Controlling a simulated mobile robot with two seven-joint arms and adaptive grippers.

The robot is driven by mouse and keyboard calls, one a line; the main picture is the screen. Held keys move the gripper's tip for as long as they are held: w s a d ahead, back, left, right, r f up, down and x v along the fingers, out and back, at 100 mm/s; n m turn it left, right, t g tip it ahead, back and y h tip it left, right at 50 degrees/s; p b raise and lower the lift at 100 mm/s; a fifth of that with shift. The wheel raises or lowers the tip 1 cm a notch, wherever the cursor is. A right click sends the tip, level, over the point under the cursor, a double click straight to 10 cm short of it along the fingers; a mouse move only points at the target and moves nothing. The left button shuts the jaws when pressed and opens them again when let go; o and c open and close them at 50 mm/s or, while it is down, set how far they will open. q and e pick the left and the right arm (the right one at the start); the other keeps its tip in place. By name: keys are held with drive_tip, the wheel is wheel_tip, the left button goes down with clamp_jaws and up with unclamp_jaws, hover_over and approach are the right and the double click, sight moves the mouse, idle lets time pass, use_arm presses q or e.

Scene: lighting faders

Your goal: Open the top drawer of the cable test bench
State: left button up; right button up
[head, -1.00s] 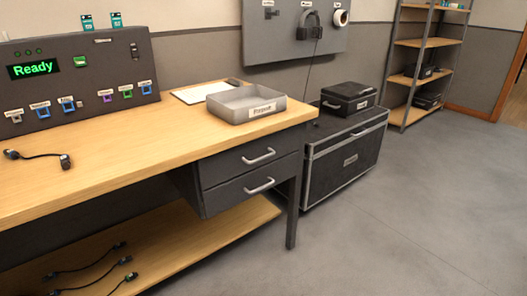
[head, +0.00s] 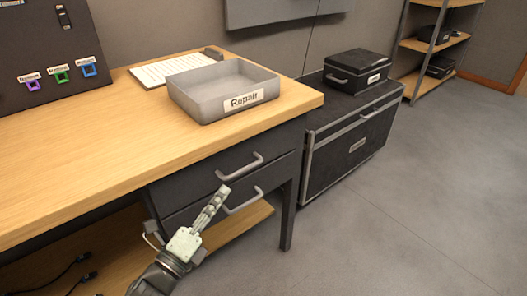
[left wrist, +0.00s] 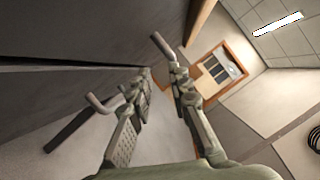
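The cable test bench (head: 120,155) has two dark drawers under the right end of its wooden top. The top drawer (head: 200,172) is closed, with a pale bar handle (head: 243,164). The lower drawer (head: 180,215) is also closed, with a similar handle (head: 246,203). My left gripper (head: 222,191) is in front of the drawers, its tips just below the left end of the top handle. In the left wrist view my left gripper (left wrist: 160,80) has its fingers apart with nothing between them. Whether a finger touches a handle is unclear. My right gripper is not in view.
A grey tray labelled Repair (head: 190,106) stands on the bench top above the drawers. A bench leg (head: 287,215) and a large black case (head: 340,150) are to the right. A smaller black box (head: 352,72) sits on the case. The floor in front is clear.

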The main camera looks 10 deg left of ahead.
sight(241, 171)
use_arm(q)
drive_tip(key=shift+m+h, duration=0.6)
drive_tip(key=shift+m, duration=0.2)
drive_tip(key=x, duration=0.2)
drive_tip(key=r+x, duration=0.1)
drive_tip(key=x, duration=0.2)
drive_tip(key=p+x, duration=0.1)
drive_tip(key=x, duration=0.1)
drive_tip(key=shift+s+d+r, duration=0.1)
drive_tip(key=shift+d+r, duration=0.1)
drive_tip(key=shift+d, duration=0.15)
drive_tip(key=shift+w+d, duration=0.15)
drive_tip(key=shift+w, duration=0.4)
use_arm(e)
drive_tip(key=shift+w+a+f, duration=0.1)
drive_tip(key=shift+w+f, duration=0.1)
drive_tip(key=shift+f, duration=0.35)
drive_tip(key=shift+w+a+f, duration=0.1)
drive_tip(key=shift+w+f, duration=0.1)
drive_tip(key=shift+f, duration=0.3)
use_arm(q)
clamp_jaws()
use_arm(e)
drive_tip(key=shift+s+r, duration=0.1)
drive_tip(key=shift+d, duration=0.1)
